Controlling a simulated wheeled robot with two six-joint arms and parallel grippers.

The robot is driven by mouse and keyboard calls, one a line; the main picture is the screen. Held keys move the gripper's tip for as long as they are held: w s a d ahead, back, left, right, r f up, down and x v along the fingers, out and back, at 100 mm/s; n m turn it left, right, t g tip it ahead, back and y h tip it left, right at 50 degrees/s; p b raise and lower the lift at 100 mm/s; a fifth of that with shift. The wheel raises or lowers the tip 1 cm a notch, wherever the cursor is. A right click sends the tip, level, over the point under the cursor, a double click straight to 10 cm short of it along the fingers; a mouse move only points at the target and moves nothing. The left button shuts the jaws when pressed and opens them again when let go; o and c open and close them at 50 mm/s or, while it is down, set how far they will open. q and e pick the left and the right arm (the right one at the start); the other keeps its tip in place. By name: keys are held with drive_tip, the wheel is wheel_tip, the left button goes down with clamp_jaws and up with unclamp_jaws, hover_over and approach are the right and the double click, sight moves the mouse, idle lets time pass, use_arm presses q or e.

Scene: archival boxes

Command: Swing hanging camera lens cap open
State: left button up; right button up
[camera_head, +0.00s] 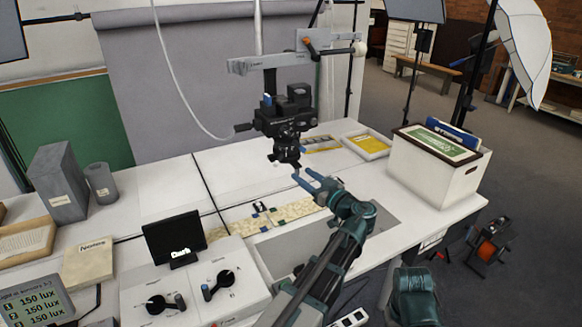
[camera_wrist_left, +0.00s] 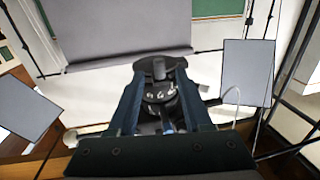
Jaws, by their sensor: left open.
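A black camera (camera_head: 288,112) hangs lens-down from a grey copy-stand arm over the white table. Its dark lens (camera_head: 286,148) points at the tabletop, with a small dark cap-like piece (camera_head: 284,160) at its lower end. In the left wrist view a dark round piece (camera_wrist_left: 158,66), perhaps the cap, shows near the fingertips. My left gripper (camera_head: 303,176) is open, its blue fingers just below and right of the lens; I cannot tell whether they touch it. In the wrist view the left gripper (camera_wrist_left: 160,78) has the lens area between its fingers. My right gripper is not seen.
A cream patterned strip (camera_head: 290,211) lies on the table below. A white file box (camera_head: 440,165) and a yellow tray (camera_head: 368,144) stand at the right. A small black display (camera_head: 172,238) and a control panel (camera_head: 190,290) sit at the front left.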

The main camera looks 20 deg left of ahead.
use_arm(q)
drive_tip(key=x, duration=0.7)
drive_tip(key=shift+w, duration=0.1)
clamp_jaws()
idle(1.3)
